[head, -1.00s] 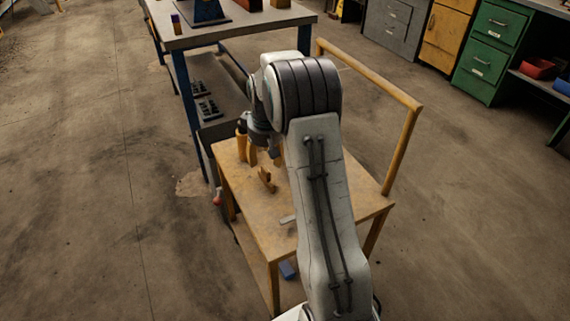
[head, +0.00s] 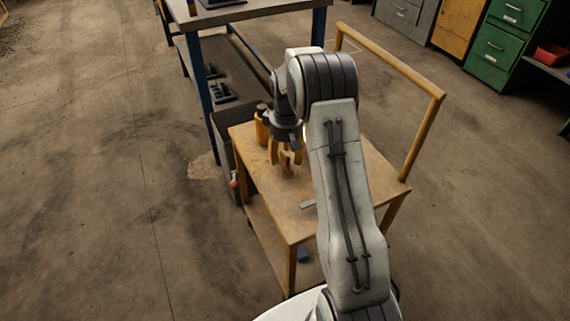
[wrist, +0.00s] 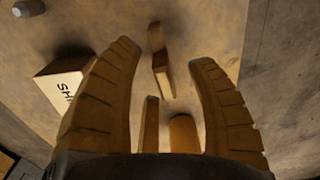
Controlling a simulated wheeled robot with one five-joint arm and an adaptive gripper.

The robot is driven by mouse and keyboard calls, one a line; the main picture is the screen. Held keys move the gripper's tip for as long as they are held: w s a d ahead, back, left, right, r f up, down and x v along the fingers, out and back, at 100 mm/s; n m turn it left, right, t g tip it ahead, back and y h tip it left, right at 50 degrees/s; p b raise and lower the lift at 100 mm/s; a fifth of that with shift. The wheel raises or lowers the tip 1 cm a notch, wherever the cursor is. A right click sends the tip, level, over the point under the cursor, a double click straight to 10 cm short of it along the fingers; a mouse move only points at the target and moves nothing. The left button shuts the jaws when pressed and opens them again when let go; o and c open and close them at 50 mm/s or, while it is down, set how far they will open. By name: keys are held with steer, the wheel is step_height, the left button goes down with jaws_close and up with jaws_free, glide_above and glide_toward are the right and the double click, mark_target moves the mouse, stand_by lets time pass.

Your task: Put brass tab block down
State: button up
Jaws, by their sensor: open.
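The brass tab block (wrist: 160,72) rests on the wooden cart top (wrist: 225,25) and appears between the fingers of my gripper (wrist: 164,53) in the wrist view. The fingers are spread, with visible gaps to the upper part of the block. Two brownish shapes lower between the fingers cannot be identified clearly. In the head view the block (head: 287,166) is on the cart top (head: 345,180), and my gripper (head: 287,155) is over it and partly covers it. Contact cannot be told there.
A carton with dark lettering (wrist: 68,90) stands close beside the left finger in the wrist view. A small grey cylinder (wrist: 28,9) lies farther off. The cart's handle rail (head: 425,130) rises at the right. A tall workbench (head: 255,12) stands behind.

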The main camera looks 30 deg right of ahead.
steer(key=shift+f, duration=0.95)
steer(key=shift+o, duration=0.2)
jaws_close()
